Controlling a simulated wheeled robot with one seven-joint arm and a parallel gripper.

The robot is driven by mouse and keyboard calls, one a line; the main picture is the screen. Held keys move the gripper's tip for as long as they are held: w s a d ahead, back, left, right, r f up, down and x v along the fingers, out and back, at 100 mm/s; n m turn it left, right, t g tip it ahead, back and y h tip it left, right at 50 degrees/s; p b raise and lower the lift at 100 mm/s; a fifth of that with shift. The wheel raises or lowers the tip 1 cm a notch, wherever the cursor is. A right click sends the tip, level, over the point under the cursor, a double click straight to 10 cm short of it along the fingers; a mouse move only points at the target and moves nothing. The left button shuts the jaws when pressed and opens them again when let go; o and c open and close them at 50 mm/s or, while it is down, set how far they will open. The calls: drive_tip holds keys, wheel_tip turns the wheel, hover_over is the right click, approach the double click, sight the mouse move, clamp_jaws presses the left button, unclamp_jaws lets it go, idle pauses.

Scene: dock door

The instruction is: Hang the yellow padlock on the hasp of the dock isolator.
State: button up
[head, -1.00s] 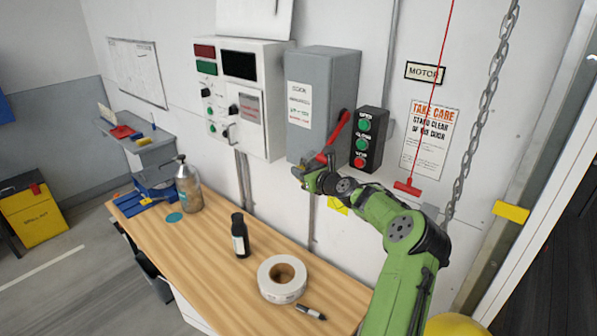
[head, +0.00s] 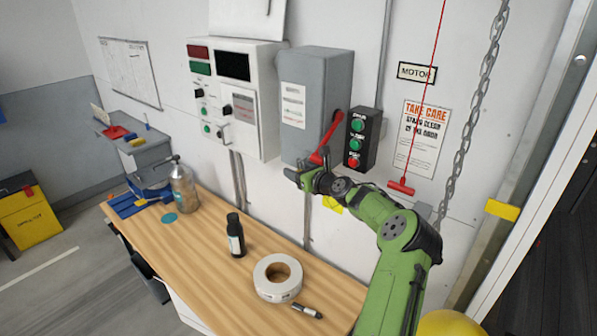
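The dock isolator (head: 331,80) is a grey box on the wall with a white label and a red handle (head: 328,138) on its right side, slanting down to the left. My gripper (head: 306,168) is just below the box, by the handle's lower end. It is small and dark here, so I cannot tell whether its fingers are open or what is between them. I cannot make out the hasp; the gripper may cover it. I cannot identify a padlock. A yellow patch (head: 333,204) shows behind my arm, low on the wall; what it is stays unclear.
The wooden bench (head: 205,265) below holds a dark bottle (head: 236,238), a white tape roll (head: 265,283), a marker (head: 307,311), a spray bottle (head: 184,187) and a blue tray (head: 137,204). A button box (head: 362,138), red pull cord (head: 401,187) and chain (head: 463,148) are to the right.

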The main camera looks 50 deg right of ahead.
drive_tip(key=b+v, duration=0.2)
drive_tip(key=v, duration=1.3)
drive_tip(key=shift+s+b, duration=0.35)
drive_tip(key=shift+a+r, duration=0.1)
drive_tip(key=shift+r, duration=0.05)
